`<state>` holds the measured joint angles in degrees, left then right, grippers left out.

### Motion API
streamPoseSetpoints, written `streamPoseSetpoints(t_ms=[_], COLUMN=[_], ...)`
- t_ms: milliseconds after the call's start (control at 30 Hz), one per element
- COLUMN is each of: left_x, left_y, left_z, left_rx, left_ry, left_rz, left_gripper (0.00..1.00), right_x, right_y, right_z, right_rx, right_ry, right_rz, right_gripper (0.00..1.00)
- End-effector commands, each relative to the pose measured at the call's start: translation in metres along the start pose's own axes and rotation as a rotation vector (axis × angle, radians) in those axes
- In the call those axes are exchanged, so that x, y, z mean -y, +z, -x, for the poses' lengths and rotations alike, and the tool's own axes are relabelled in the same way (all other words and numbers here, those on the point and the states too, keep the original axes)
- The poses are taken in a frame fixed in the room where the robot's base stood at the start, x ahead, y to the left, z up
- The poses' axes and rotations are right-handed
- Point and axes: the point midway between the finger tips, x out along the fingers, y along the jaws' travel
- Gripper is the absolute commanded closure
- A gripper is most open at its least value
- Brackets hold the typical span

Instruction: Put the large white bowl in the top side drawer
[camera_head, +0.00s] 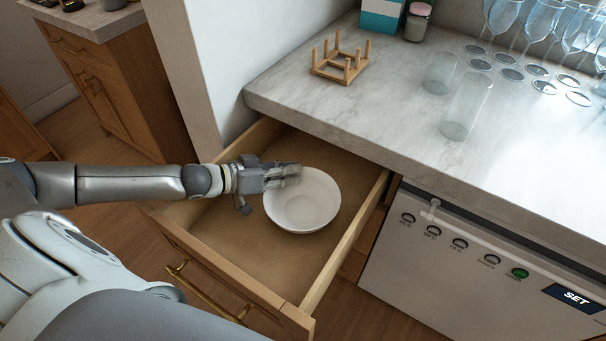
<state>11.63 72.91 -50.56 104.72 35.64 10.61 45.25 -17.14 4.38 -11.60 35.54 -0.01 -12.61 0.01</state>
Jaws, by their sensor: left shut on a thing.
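The large white bowl (304,204) is upright inside the open top side drawer (240,262), or just above its floor; I cannot tell whether it touches the bottom. My left gripper (291,174) reaches in over the drawer's left side and is shut on the bowl's rim at its upper left. The fingertips hide a small part of that rim. The drawer is pulled out below the counter, and its floor around the bowl is bare. My right gripper does not show.
The marble counter (400,130) overhangs the drawer's back. On it stand a wooden rack (341,64), clear glasses (468,105), several stemmed glasses (540,35) and a jar (417,22). A dishwasher (480,275) is right of the drawer. A white wall (190,60) rises behind its left.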

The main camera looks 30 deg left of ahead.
Motion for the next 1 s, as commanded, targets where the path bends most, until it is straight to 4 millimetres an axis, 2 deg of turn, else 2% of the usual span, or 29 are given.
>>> streamPoseSetpoints(t_ms=[33,267,500,600,967,1000], left_x=[0.002,-0.001,-0.005,0.0,0.001,0.002], left_y=[0.006,-0.002,-0.012,0.001,0.004,0.005], left_z=[-0.003,-0.015,-0.042,-0.044,-0.045,-0.045], left_rx=[-0.002,-0.005,-0.004,0.0,-0.001,0.0], left_ry=[0.001,0.003,0.003,0.001,0.002,0.001], left_rz=[0.001,-0.002,-0.002,0.001,0.0,-0.001], left_gripper=[1.0,1.0,1.0,1.0,1.0,0.91], right_x=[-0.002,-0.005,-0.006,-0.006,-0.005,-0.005], right_y=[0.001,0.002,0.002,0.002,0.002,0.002], right_z=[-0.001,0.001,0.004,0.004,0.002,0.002], right_rx=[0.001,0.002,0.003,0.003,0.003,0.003], right_ry=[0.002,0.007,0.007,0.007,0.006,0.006], right_rz=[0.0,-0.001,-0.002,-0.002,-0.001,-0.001], right_gripper=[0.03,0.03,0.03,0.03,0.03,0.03])
